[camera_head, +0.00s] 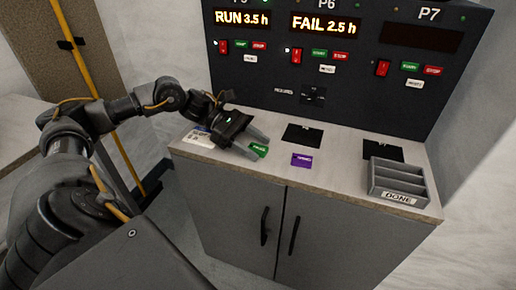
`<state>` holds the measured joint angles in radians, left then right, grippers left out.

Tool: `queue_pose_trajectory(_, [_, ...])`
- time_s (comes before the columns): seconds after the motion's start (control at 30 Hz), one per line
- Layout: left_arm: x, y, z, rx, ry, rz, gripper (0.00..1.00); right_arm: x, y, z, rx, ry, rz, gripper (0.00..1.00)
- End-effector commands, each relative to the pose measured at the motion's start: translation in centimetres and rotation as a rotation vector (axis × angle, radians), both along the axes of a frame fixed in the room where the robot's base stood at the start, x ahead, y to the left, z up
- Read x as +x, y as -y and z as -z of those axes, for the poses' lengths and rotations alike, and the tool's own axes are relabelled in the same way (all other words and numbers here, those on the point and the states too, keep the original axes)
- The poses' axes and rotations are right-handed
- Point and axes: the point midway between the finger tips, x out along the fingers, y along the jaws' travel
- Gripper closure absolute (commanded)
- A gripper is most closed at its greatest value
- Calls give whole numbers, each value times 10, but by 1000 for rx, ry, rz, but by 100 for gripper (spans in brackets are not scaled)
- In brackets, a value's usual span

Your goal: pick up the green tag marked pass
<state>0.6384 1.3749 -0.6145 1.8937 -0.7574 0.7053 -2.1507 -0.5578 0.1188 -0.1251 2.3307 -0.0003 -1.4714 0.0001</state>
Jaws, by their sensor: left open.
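A small green tag (259,151) lies on the cabinet top near its front edge; its lettering is too small to read. My left gripper (260,147) reaches in from the left, with its open fingers pointing right and down, one on each side of the tag. The tag shows between the fingertips, and part of it may be hidden by them. I cannot tell whether the fingers touch it. A purple tag (301,160) lies to the right of it on the same top. My right gripper is not in view.
A grey divided tray (398,199) labelled DONE stands at the right end. Black pads (303,134) lie along the back. A white and blue item (199,138) lies left, partly behind my gripper. A dark control panel (345,65) rises behind, showing RUN 3.5 h and FAIL 2.5 h.

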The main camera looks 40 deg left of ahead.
Motion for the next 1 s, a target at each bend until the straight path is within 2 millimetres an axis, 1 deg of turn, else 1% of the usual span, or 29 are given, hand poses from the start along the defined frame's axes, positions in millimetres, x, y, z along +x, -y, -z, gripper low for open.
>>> queue_pose_trajectory(0.07, [1,4,1,0,1,0,44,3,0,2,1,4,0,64])
queue_pose_trajectory(0.27, [1,4,2,0,0,-1,44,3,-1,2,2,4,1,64])
queue_pose_trajectory(0.37, [1,4,2,0,0,-1,54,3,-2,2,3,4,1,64])
queue_pose_trajectory(0.6, [1,4,2,0,0,-1,86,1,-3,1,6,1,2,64])
queue_pose_trajectory(0.63, [1,4,2,0,0,-1,89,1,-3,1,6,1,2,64])
queue_pose_trajectory(0.67, [1,4,2,0,1,-1,91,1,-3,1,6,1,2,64])
queue_pose_trajectory(0.87, [1,4,1,0,1,-1,91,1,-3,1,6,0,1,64])
queue_pose_trajectory(1.0, [1,4,-3,1,2,0,91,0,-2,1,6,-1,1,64])
